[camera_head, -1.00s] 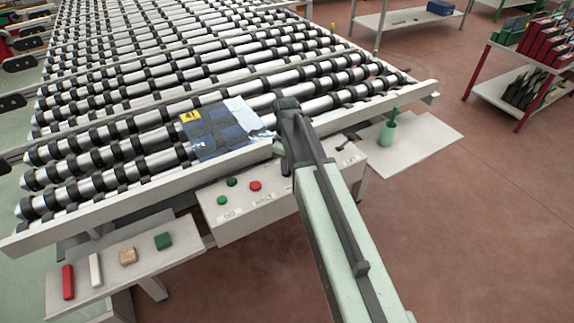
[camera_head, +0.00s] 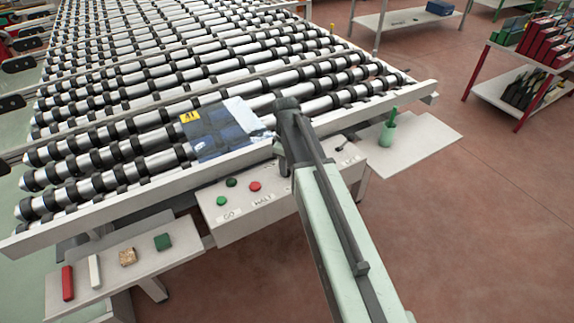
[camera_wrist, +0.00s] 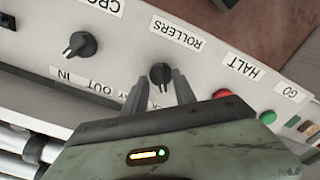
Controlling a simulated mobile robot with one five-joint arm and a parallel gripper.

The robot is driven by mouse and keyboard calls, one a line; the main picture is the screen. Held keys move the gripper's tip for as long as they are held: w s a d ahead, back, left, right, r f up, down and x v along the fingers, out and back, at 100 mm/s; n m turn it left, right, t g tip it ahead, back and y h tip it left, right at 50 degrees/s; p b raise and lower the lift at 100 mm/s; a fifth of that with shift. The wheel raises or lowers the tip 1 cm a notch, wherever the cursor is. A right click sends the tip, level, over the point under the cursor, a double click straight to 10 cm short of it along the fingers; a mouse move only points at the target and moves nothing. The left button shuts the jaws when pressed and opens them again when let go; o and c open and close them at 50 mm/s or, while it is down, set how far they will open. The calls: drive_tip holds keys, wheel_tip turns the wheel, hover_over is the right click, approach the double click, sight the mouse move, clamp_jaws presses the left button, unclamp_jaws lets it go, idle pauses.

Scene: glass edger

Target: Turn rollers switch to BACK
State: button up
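The ROLLERS switch (camera_wrist: 160,75) is a small black knob on the white control panel (camera_wrist: 28,45) in the wrist view, beside its ROLLERS label. My gripper (camera_wrist: 159,78) is open, with one dark finger on each side of the knob. I cannot tell whether the fingers touch it. The position labels on the near side of the knob are mostly hidden by the fingers, so its setting is not readable. In the head view my arm covers the gripper and this switch; the panel (camera_head: 240,221) shows under the conveyor's front rail.
A second black knob (camera_wrist: 80,45) with IN and OUT labels sits to the left. The red HALT button (camera_wrist: 222,93) and green GO button (camera_wrist: 268,116) are on the right. A roller conveyor (camera_head: 110,152) bears a dark blue panel (camera_head: 214,132). A green cup (camera_head: 387,134) stands on a side shelf.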

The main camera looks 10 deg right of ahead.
wheel_tip(320, 180, up, 8)
drive_tip(key=p, duration=0.8)
drive_tip(key=shift+f, duration=0.15)
drive_tip(key=shift+f+b, duration=0.35)
drive_tip(key=shift+b, duration=0.15)
drive_tip(key=shift+m, duration=0.4)
drive_tip(key=s+f, duration=0.1)
drive_tip(key=s+b, duration=0.1)
drive_tip(key=s, duration=0.1)
drive_tip(key=s+f+b, duration=0.1)
drive_tip(key=s, duration=0.1)
drive_tip(key=shift+s+d+f, duration=0.2)
drive_tip(key=shift+f, duration=0.1)
drive_tip(key=s+m+b, duration=0.1)
drive_tip(key=s+m, duration=0.8)
drive_tip(key=m, duration=0.1)
drive_tip(key=shift+s+d+f, duration=0.15)
drive_tip(key=shift+s+f, duration=0.05)
drive_tip(key=shift+f, duration=0.2)
